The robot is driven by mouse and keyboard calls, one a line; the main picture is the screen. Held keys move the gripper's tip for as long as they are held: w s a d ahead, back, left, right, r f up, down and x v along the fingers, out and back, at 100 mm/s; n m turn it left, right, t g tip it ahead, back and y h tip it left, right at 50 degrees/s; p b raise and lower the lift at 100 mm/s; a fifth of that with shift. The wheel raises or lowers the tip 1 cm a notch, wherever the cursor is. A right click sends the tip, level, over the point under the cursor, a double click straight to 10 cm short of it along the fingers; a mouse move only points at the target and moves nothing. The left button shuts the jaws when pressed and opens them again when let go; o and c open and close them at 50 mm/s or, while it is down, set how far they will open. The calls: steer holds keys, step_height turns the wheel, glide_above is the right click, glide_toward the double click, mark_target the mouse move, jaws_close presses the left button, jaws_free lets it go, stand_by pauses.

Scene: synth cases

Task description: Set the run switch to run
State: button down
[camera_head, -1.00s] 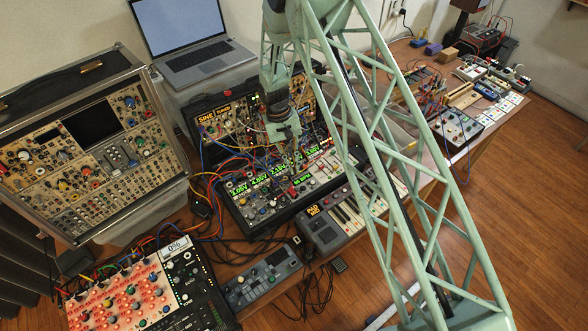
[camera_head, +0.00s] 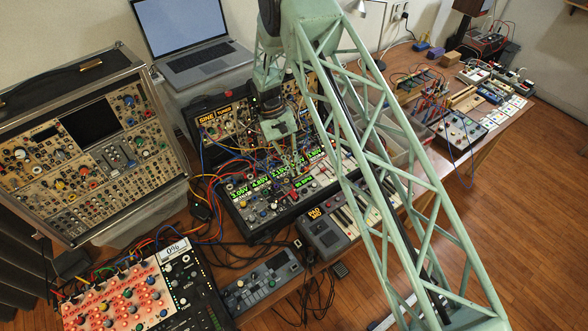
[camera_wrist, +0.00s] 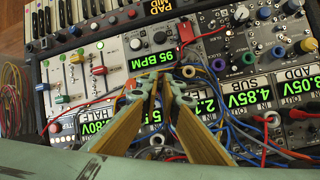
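Whether the tips meet is unclear, and I see nothing held. In the head view, the display (camera_head: 302,182) shows near the front edge of the rack, and my arm hides part of the panel.
Red, blue and yellow cables (camera_wrist: 215,108) loop around and beneath the fingers. Slider controls (camera_wrist: 97,70) stand to the left in the wrist view. A small keyboard (camera_head: 350,220) lies in front of the rack. A laptop (camera_head: 190,45) and a modular case (camera_head: 90,150) stand to the left.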

steer(key=shift+d, duration=0.1)
steer(key=c, duration=3.1)
jaws_free()
steer(key=shift+r, duration=0.1)
steer(key=shift+c, duration=0.2)
steer(key=shift+r, duration=0.1)
steer(key=v, duration=0.7)
steer(key=shift+w+r, duration=0.1)
steer(key=shift+r, duration=0.05)
